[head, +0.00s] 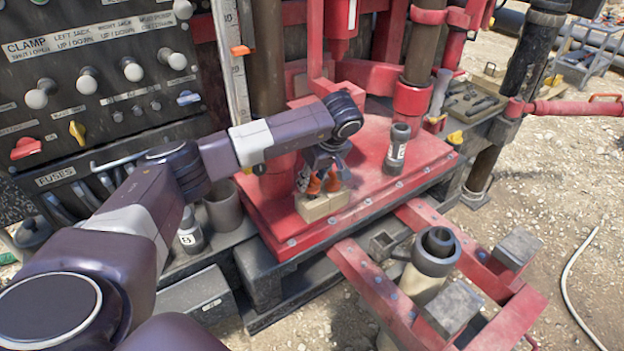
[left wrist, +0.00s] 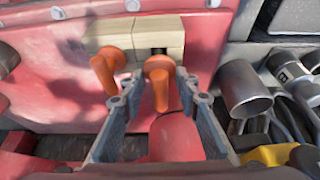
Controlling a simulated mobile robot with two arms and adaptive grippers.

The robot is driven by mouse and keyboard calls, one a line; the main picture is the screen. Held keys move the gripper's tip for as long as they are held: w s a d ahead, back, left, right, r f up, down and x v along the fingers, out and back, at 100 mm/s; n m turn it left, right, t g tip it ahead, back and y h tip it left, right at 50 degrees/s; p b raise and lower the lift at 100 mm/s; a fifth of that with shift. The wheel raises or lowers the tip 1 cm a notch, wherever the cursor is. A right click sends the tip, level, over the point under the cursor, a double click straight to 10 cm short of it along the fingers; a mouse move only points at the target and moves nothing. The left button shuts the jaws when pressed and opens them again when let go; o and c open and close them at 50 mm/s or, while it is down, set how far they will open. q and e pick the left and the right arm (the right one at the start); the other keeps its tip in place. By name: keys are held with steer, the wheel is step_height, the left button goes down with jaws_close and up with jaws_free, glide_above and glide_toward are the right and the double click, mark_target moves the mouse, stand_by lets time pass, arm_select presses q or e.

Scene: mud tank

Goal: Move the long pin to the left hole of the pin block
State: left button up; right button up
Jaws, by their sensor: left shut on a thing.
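The pale wooden pin block (head: 322,208) sits on the red platform near its front edge; it also shows at the top of the left wrist view (left wrist: 110,27). Two orange pins are at the block. My left gripper (head: 324,176) is over the block, pointing down. In the left wrist view its fingers (left wrist: 160,88) are shut around the right-hand orange pin (left wrist: 158,88). A dark opening in the block shows behind this pin's head. The other orange pin (left wrist: 104,74) is to the left, outside the fingers. I cannot tell how deep either pin sits. My right gripper is out of view.
A dark cylinder with a white label (head: 397,148) stands on the platform, right of the block. A control panel with knobs (head: 88,80) is at the left. A red frame with a grey socket (head: 436,250) is in front. A metal cup (left wrist: 244,88) is beside the platform.

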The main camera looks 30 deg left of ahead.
arm_select(q)
steer(key=shift+f, duration=0.25)
steer(key=o, duration=1.3)
steer(key=v, duration=1.2)
steer(key=shift+s, duration=0.1)
steer(key=shift+d+f, duration=0.1)
steer(key=shift+d, duration=0.05)
